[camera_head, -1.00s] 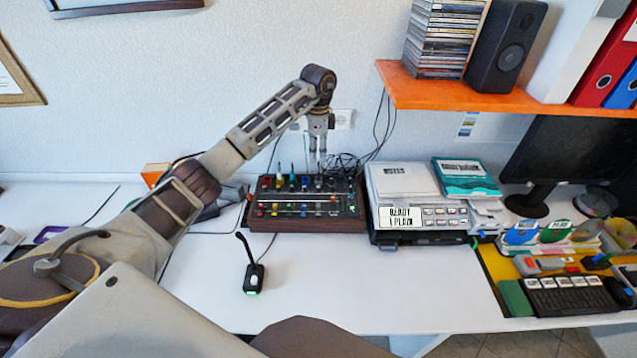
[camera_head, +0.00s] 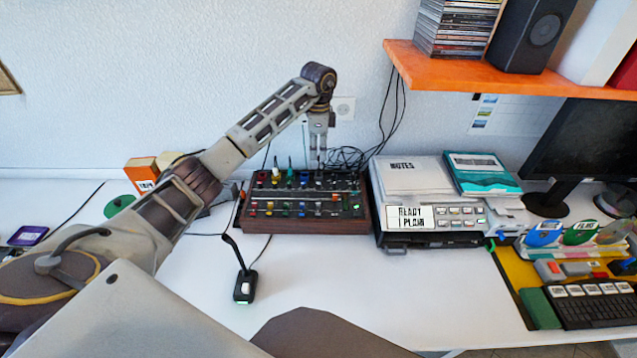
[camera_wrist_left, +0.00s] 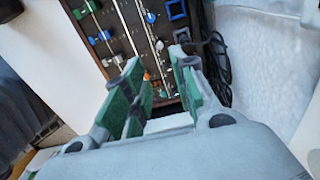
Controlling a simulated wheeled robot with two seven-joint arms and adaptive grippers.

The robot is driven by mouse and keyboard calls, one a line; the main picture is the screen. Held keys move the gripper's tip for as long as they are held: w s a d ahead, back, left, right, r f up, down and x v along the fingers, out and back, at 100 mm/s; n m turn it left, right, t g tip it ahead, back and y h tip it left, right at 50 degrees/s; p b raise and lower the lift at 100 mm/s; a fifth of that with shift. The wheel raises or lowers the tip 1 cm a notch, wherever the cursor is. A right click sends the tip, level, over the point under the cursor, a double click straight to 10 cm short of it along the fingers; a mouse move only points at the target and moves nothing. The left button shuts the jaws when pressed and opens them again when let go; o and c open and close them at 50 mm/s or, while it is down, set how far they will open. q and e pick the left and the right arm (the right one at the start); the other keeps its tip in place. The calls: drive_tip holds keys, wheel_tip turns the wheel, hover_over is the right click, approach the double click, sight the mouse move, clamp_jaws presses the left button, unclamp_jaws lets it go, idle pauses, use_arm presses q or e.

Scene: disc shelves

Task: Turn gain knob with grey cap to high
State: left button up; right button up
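The dark control box with wooden sides (camera_head: 305,225) stands on the white desk, its panel full of small coloured knobs and sliders. My left gripper (camera_head: 319,163) points down over the back edge of this box, right of its middle. In the left wrist view, its two green-padded fingers (camera_wrist_left: 158,88) are apart, with no knob visibly clamped between them. Blue, white and orange knobs show on the panel (camera_wrist_left: 118,30) beyond the fingertips. Several caps look greyish, and I cannot tell which is the gain knob. The fingers hide part of the panel. My right gripper is not in view.
A grey device with a notes pad (camera_head: 412,175) stands close to the box's right side. Black cables (camera_head: 345,157) lie behind the box. An orange shelf (camera_head: 500,84) overhangs at right. A small black device (camera_head: 244,286) stands in front on otherwise clear desk.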

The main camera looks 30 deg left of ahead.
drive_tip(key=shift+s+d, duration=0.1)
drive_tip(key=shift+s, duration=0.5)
